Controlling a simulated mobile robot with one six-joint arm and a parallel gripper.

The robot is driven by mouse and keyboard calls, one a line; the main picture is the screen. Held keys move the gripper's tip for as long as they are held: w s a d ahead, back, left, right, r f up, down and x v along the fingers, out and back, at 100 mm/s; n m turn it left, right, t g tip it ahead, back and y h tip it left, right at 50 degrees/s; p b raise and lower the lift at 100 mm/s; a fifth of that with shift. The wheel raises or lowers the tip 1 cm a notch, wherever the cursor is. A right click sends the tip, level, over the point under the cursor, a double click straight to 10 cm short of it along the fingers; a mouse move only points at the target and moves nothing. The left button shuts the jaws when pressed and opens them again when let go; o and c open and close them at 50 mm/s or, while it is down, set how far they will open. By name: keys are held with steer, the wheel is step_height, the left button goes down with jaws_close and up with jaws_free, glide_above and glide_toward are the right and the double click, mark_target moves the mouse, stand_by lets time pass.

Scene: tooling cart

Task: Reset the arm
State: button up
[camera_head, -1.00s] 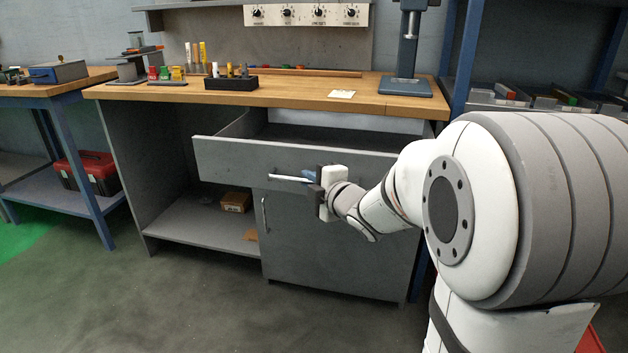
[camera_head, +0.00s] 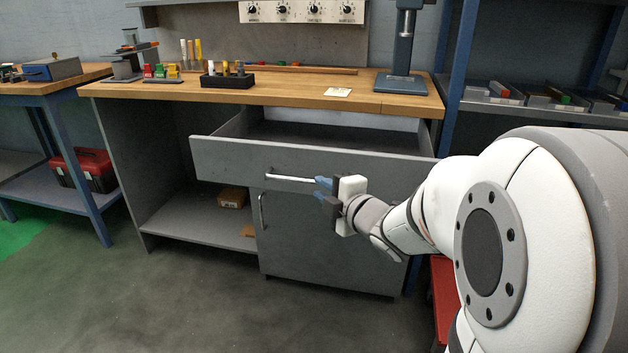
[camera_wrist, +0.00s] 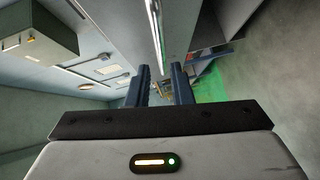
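My arm reaches from the right of the head view toward the workbench. My gripper (camera_head: 325,188) is at the right end of the open drawer's (camera_head: 225,160) silver bar handle (camera_head: 288,178). In the wrist view my gripper (camera_wrist: 159,84) shows two blue fingers spread apart with a gap between them. The handle (camera_wrist: 156,35) runs ahead of that gap, with its near end close to the fingers. I cannot tell whether a finger touches it. Nothing is held.
The drawer sticks out below the wooden benchtop (camera_head: 290,98). A cabinet door (camera_head: 320,245) with a vertical handle is below it. A blue-framed shelf (camera_head: 545,115) stands at the right, a side table (camera_head: 60,88) at the left. The floor (camera_head: 200,300) in front is clear.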

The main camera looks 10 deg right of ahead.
steer(key=shift+s+d, duration=0.1)
steer(key=shift+s, duration=0.25)
steer(key=shift+r, duration=0.1)
steer(key=s+d+r+m+g+h+p, duration=0.2)
steer(key=s+r+m+h+p, duration=0.15)
steer(key=r+m+p, duration=0.35)
steer(key=s+d+r+m+g+h+p, duration=0.25)
steer(key=r+m+h+p, duration=0.2)
steer(key=p, duration=0.45)
steer(key=s+a+r+m+g+y+p, duration=0.1)
steer(key=s+a+r+m+g+p, duration=0.2)
steer(key=s+p, duration=0.4)
steer(key=s+a+r+m+g+y+p, duration=0.1)
steer(key=s+a+r+m+g+p, duration=0.2)
steer(key=s, duration=0.6)
step_height(320, 180, up, 4)
steer(key=m+g+p, duration=0.2)
steer(key=p, duration=0.2)
steer(key=shift+a+f+m+y, duration=0.15)
steer(key=shift+a+m+y, duration=0.15)
steer(key=shift+m, duration=0.05)
